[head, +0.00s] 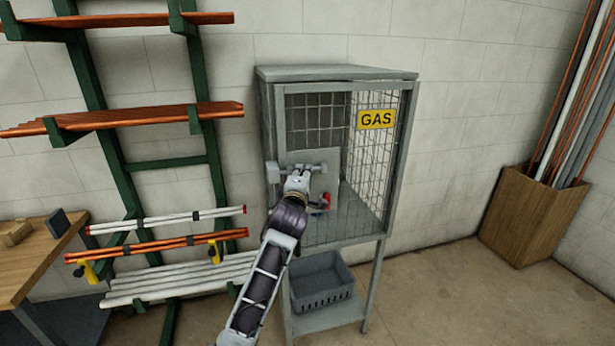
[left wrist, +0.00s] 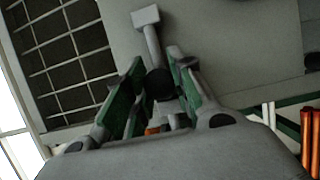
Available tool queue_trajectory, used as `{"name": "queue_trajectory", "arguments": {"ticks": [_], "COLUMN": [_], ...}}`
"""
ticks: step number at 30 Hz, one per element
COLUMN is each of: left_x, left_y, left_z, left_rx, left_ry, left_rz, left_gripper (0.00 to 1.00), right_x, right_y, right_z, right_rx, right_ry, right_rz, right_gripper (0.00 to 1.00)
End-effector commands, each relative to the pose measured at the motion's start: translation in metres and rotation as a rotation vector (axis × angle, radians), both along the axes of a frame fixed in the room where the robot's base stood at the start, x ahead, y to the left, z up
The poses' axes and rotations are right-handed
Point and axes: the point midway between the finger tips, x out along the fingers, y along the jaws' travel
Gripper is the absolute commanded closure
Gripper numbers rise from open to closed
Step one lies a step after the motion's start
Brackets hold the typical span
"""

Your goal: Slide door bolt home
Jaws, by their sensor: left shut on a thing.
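The grey wire-mesh cabinet (head: 335,73) with a yellow GAS sign (head: 376,119) stands against the wall. A flat grey plate on its front carries the door bolt (head: 273,172), a grey bar seen on both sides of my gripper. My left gripper (head: 298,177) is at this bolt and hides its middle. In the left wrist view, a grey rod with a block end (left wrist: 146,17) leads to a dark round knob (left wrist: 160,86) between the green-padded fingers of my left gripper (left wrist: 157,72), which are shut on it. I cannot tell how far the bolt is thrown. My right gripper is out of view.
A small red and blue object (head: 323,202) shows beside my gripper. A grey basket (head: 320,284) sits on the cabinet's lower shelf. A pipe rack (head: 170,215) and wooden bench (head: 35,262) stand left, a wooden bin (head: 527,217) of pipes right. Floor right of the cabinet is clear.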

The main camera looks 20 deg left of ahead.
Motion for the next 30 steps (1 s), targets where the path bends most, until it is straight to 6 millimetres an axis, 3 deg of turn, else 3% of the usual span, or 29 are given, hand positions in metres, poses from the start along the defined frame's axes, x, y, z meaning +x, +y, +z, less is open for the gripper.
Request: {"name": "queue_trajectory", "arguments": {"ticks": [4,5,10,19,30], "left_x": [0.0,0.0,0.0,0.0,-0.014], "left_y": [0.003,0.003,0.003,0.002,-0.002], "left_z": [-0.002,-0.002,-0.002,-0.001,-0.002], "left_rx": [0.002,0.003,0.002,0.001,0.0], "left_ry": [0.005,0.006,0.005,0.003,0.003], "left_rz": [0.007,0.008,0.006,0.004,0.003], "left_gripper": [1.0,0.73,0.53,0.53,0.53], "right_x": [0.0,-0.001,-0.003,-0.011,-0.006], "right_y": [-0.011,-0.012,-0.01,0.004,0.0], "right_z": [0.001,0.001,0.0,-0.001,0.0], "right_rx": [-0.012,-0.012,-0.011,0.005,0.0], "right_ry": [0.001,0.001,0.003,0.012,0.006], "right_rz": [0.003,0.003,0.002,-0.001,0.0], "right_gripper": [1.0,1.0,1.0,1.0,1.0]}}
